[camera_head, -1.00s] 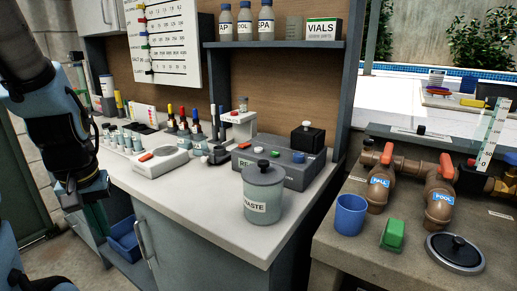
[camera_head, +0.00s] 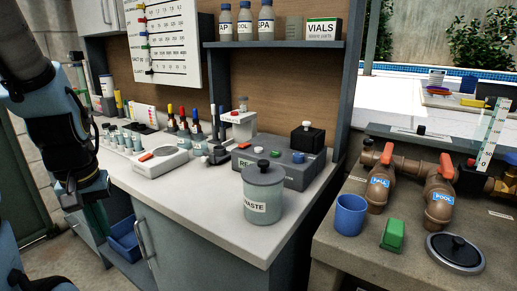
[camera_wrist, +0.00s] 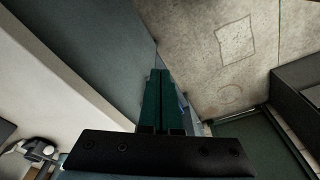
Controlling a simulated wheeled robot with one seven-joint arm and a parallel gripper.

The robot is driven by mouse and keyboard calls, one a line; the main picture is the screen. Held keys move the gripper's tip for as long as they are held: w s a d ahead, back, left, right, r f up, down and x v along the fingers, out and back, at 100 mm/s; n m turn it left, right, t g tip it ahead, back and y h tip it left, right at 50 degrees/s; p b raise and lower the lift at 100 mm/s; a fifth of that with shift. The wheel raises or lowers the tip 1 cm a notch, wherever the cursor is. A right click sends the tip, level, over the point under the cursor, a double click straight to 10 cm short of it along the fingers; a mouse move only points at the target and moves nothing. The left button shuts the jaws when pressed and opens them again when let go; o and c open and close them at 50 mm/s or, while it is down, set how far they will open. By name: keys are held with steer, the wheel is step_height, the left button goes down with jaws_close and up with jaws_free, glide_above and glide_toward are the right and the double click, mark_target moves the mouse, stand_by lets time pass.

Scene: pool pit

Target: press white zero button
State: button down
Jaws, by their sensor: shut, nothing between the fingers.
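My gripper (camera_head: 94,215) hangs at the left of the head view, beside the front edge of the white counter (camera_head: 190,212), with its fingers pointing down. In the wrist view its two dark green fingers (camera_wrist: 159,100) lie together, shut and empty. No button is near the fingertips. A grey box (camera_head: 276,167) with coloured buttons stands towards the back of the counter. A white device (camera_head: 240,126) stands behind it. A small white cap (camera_head: 306,124) tops a black block on the box. I cannot make out which part is the zero button; no such label is readable.
A lidded waste jar (camera_head: 263,192) stands near the counter's front corner. A round-plated device (camera_head: 160,161), several vials and dropper bottles line the left. A shelf (camera_head: 275,45) hangs above. Right are pipes, a blue cup (camera_head: 350,214) and a green block (camera_head: 393,235). The front counter is clear.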

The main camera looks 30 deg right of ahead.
steer(key=w+d+r+m+t+p, duration=0.2)
steer(key=w+d+r+m+p, duration=0.2)
steer(key=w+d, duration=0.5)
step_height(320, 180, up, 14)
steer(key=f+m+t+h+p, duration=0.1)
steer(key=m+t+h+p, duration=0.35)
steer(key=m+p, duration=0.4)
glide_above(258, 151)
steer(key=shift+r+m+y+b, duration=0.25)
steer(key=shift+y+b, duration=0.1)
steer(key=shift+b, duration=0.1)
steer(key=shift+f, duration=0.1)
step_height(258, 151, down, 8)
steer(key=b, duration=0.7)
steer(key=shift+f, duration=0.35)
steer(key=shift+f+b, duration=0.15)
steer(key=shift+b, duration=0.15)
